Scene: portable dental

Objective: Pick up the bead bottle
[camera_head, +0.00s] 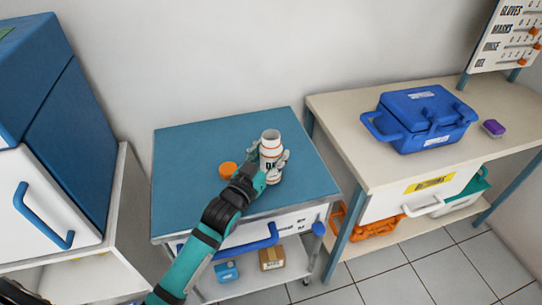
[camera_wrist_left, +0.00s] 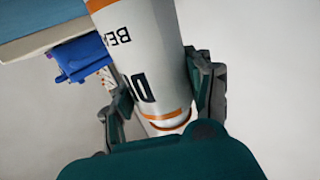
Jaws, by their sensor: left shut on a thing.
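The bead bottle (camera_head: 270,151) is white with orange bands and dark lettering, and its top looks open. It is upright above the blue top of the small cabinet (camera_head: 187,150); I cannot tell whether its base touches. My left gripper (camera_head: 265,163) is shut on the bottle, with a finger on each side. In the left wrist view the bottle (camera_wrist_left: 145,55) fills the middle between the fingers (camera_wrist_left: 160,95). An orange cap (camera_head: 228,169) lies on the blue top, left of the bottle. My right gripper is not in view.
A blue case (camera_head: 420,119) and a purple block (camera_head: 493,128) are on the beige bench (camera_head: 345,110) at right. A blue and white cabinet (camera_head: 40,120) stands at left. The blue top is clear behind the bottle. Small boxes (camera_head: 271,258) sit on the lower shelf.

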